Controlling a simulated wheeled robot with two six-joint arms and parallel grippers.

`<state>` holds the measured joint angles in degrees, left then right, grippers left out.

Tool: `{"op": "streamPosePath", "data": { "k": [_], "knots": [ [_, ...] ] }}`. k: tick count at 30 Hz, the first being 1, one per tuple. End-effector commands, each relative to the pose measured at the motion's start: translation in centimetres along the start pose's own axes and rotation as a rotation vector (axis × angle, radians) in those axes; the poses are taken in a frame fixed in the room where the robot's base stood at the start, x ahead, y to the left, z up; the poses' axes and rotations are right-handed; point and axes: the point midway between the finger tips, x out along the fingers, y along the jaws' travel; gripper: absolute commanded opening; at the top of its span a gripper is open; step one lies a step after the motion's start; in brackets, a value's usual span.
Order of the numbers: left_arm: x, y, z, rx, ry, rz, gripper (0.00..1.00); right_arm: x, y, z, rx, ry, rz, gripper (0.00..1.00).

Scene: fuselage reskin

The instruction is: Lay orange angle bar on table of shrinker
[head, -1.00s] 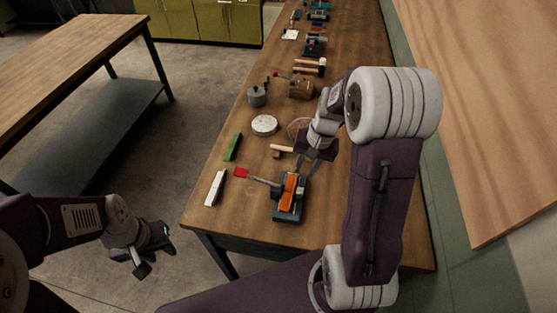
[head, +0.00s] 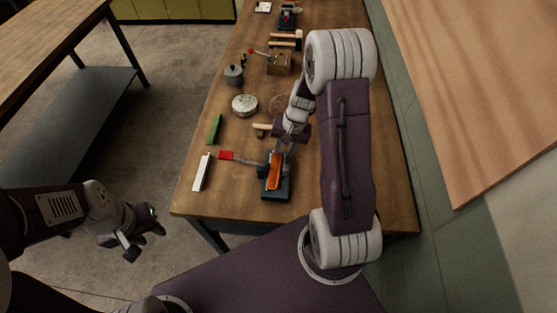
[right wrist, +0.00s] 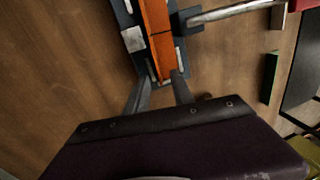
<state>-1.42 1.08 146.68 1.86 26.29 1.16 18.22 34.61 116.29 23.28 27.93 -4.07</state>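The orange angle bar (head: 275,169) lies lengthwise on top of the shrinker (head: 276,193), a dark tool with a long red-ended lever at the near end of the workbench. In the right wrist view the bar (right wrist: 156,30) runs up from between my fingertips over the shrinker (right wrist: 134,40). My right gripper (head: 285,148) is at the bar's far end. In the right wrist view its fingers (right wrist: 163,78) stand apart on either side of that end; contact is unclear. My left gripper (head: 142,242) is open and empty, left of the bench and over the floor.
A white bar (head: 201,172), a green bar (head: 214,129), a hammer (head: 262,129), a round pale disc (head: 244,105) and a grey pot (head: 233,75) are on the wooden workbench (head: 235,190). Another table (head: 45,50) stands at left. Bare floor lies between.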

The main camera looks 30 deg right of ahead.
Motion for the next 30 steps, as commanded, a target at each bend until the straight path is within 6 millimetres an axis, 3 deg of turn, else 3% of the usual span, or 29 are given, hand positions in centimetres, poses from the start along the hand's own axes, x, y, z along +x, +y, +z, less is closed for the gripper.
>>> {"op": "streamPosePath", "data": {
  "k": [7, 10, 23, 30],
  "knots": [
    [0.0, 0.0, 0.0, 0.000, 0.000, 0.000, 0.36, 0.3, 0.0, 0.0, 0.000, 0.001, 0.000, 0.26],
    [0.0, 0.0, 0.0, 0.000, 0.000, 0.000, 0.36, 0.2, 0.0, 0.0, 0.000, 0.001, 0.000, 0.00],
    [0.0, 0.0, 0.0, 0.000, 0.000, 0.000, 0.36, -0.2, -0.1, -0.1, 0.000, 0.002, -0.001, 0.00],
    [-0.1, 0.0, 0.0, 0.000, 0.000, 0.000, 0.36, -3.8, -0.9, -0.2, -0.002, 0.007, -0.002, 0.00]
  ]
}}
